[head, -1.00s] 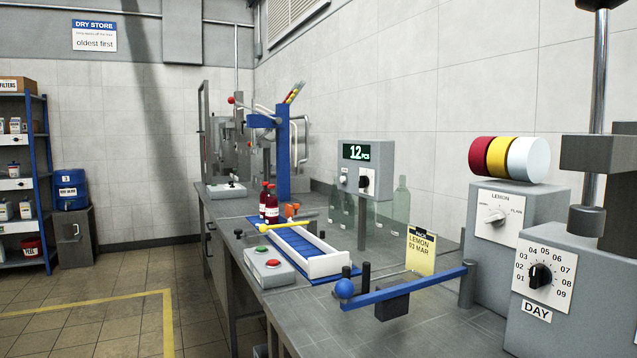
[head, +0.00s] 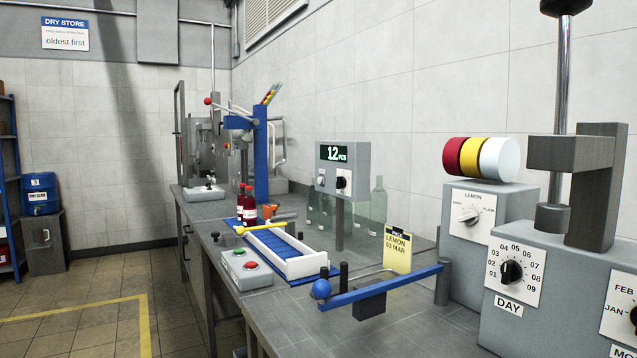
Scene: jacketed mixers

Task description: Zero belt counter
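The belt counter (head: 343,180) is a grey box on a post above the bench, in the middle of the head view. Its dark display (head: 333,153) reads 12 PCS in green. Below the display are a small white control (head: 321,177) at left and a black knob on a white plate (head: 344,182) at right. The blue belt (head: 280,243) with white side rails lies on the bench in front of it. Two red bottles (head: 246,206) stand at the belt's far end. My gripper is not in view.
A control box (head: 246,269) with green and red buttons sits at the bench's front edge. A blue lever with a ball (head: 321,289) crosses the bench nearer me. Dial boxes (head: 507,271) stand at right. Floor left of the bench is clear.

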